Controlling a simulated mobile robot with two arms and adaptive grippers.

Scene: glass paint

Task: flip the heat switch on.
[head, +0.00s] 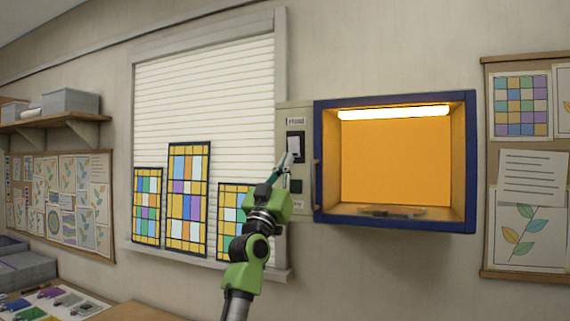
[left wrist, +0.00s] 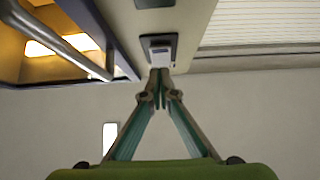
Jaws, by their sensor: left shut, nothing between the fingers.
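The heat switch (head: 295,146) is a white rocker in a dark plate on the pale panel left of the blue-framed box (head: 470,160). It also shows in the left wrist view (left wrist: 160,55), just beyond my fingertips. My left gripper (head: 281,165) is shut and empty, its tips just below and left of the switch in the head view. I cannot tell whether the tips touch it. The box interior glows orange, with a bright lamp (head: 393,113) along its top. My right gripper is not in view.
A dark square (head: 295,186) sits lower on the panel, and a handle (head: 317,185) stands out by the box's left edge. Stained-glass panels (head: 187,200) lean at the window left of my arm. A pinboard (head: 525,170) hangs at right.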

